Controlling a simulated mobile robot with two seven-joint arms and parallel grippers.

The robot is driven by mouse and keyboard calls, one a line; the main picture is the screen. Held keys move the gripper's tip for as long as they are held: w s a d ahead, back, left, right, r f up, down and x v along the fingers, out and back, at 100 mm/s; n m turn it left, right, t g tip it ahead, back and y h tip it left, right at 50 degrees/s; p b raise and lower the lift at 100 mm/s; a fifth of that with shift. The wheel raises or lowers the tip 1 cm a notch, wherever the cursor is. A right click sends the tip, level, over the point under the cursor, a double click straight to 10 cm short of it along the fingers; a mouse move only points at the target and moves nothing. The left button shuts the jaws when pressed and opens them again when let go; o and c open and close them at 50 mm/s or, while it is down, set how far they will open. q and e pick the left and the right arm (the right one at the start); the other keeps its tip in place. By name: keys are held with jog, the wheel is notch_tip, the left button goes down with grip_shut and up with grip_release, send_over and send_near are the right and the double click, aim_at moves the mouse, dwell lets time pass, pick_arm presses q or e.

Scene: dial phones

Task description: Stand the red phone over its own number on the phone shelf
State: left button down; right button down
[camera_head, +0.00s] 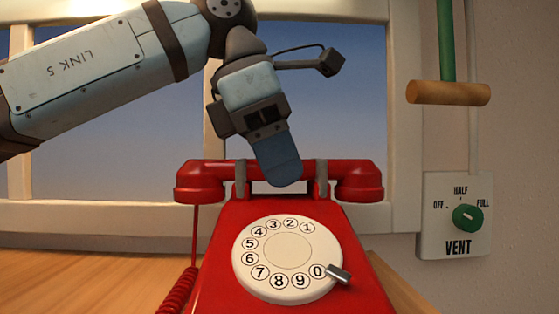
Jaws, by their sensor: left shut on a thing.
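The red phone (215,255) fills the lower middle of the head view, upright, its white dial (287,250) facing me. Its red handset (352,180) lies across the grey cradle prongs at the top. My left gripper (277,172) comes down from above and is shut on the red phone at the middle of its top, between the prongs. One blue finger shows in front and the other is hidden. The phone's underside is out of frame, so I cannot tell whether it touches anything. No shelf number shows. My right gripper is not in view.
A wooden surface (85,275) shows at lower left, with a coiled red cord (180,290) beside the phone. Behind is a pale window frame (405,130). On the right wall are a VENT dial (467,217) and a wooden handle (448,93) on a green rod.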

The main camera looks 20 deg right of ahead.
pick_arm(q)
jog(key=c, duration=1.2)
grip_release()
jog(key=shift+c, duration=0.2)
jog(key=o, duration=0.5)
jog(key=shift+f, duration=0.15)
